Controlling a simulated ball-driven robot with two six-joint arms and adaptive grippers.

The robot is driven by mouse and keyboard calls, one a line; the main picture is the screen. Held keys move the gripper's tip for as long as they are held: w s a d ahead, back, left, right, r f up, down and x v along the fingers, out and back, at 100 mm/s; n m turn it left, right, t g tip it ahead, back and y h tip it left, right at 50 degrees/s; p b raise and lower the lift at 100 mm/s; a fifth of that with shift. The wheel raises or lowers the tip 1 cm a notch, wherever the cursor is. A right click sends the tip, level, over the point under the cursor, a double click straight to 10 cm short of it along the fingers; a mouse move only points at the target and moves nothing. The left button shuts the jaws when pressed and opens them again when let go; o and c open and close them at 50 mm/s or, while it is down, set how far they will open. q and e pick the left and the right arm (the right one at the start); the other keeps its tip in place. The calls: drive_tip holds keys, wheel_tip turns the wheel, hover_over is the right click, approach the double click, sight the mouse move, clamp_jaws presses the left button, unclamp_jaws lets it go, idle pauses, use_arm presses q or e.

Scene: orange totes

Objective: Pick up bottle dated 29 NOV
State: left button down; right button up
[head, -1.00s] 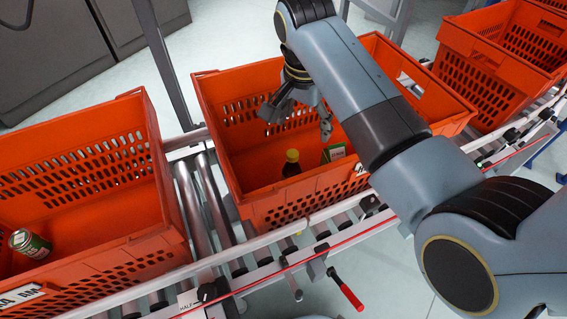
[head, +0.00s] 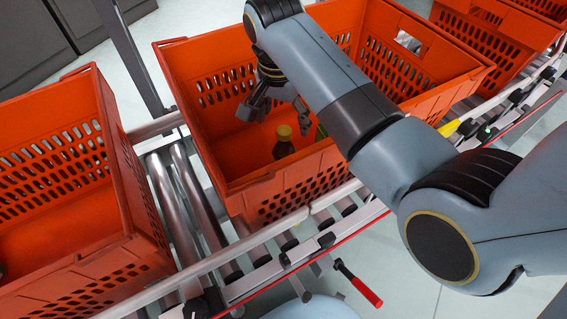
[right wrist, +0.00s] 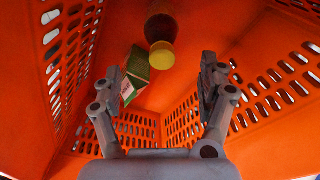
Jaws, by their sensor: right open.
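A dark bottle with a yellow cap (head: 284,142) stands in the middle orange tote (head: 262,192). In the right wrist view the bottle's yellow cap (right wrist: 162,55) shows ahead of the fingers, a little above the gap between them. No date on it can be read. My right gripper (head: 277,112) is open and empty inside the tote, above and behind the bottle in the head view. Its two fingers (right wrist: 166,82) show apart in the right wrist view. My left gripper is not in view.
A green and white carton (right wrist: 136,75) is beside the bottle, near the left finger; it is mostly hidden in the head view. The tote's perforated walls surround the gripper. Another orange tote (head: 75,255) is at left, more at upper right, on a roller conveyor (head: 185,205).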

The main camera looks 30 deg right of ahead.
sight(285, 131)
drive_tip(key=f, duration=0.2)
drive_tip(key=f+b, duration=0.1)
drive_tip(key=f, duration=0.1)
drive_tip(key=shift+w+d, duration=0.1)
drive_tip(key=shift+d, duration=0.15)
drive_tip(key=f, duration=0.1)
drive_tip(key=f+b, duration=0.1)
drive_tip(key=f, duration=0.1)
drive_tip(key=f+b, duration=0.1)
drive_tip(key=f, duration=0.1)
drive_tip(key=shift+w+d+f, duration=0.2)
drive_tip(key=shift+w, duration=0.15)
drive_tip(key=shift+r, duration=0.1)
clamp_jaws()
